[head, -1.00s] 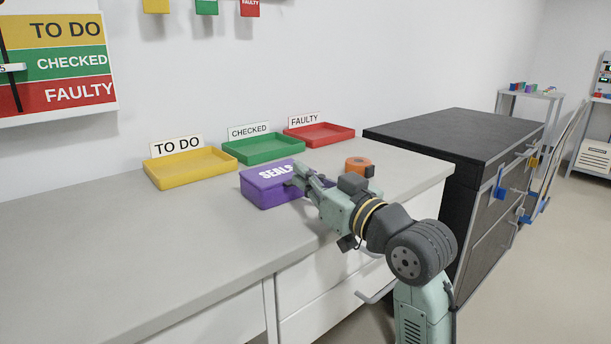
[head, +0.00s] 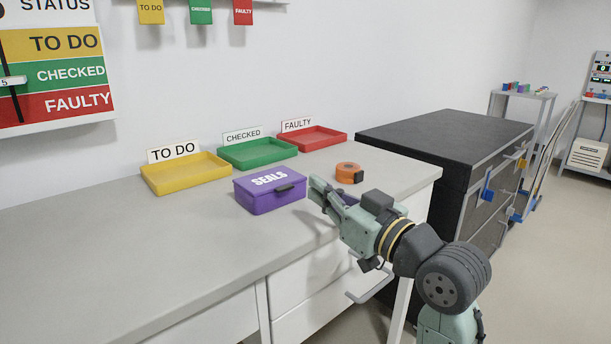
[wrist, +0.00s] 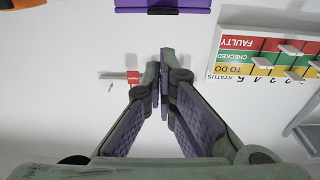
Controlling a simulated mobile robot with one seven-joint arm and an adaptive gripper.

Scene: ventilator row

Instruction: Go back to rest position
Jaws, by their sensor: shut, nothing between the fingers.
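My gripper (head: 318,190) is above the counter, just right of the purple box in the head view, and apart from it. In the wrist view its two fingers (wrist: 162,90) are closed together with nothing between them. The purple box (head: 270,191), marked SEALS, sits on the counter with its lid down and a dark latch on its front. The lower part of the box also shows at the top of the wrist view (wrist: 163,5).
Yellow (head: 186,174), green (head: 258,152) and red (head: 313,139) trays stand along the wall on the grey counter (head: 120,245). An orange tape-like object (head: 349,172) lies behind my gripper. A dark cabinet (head: 440,145) is at the right. The left counter is clear.

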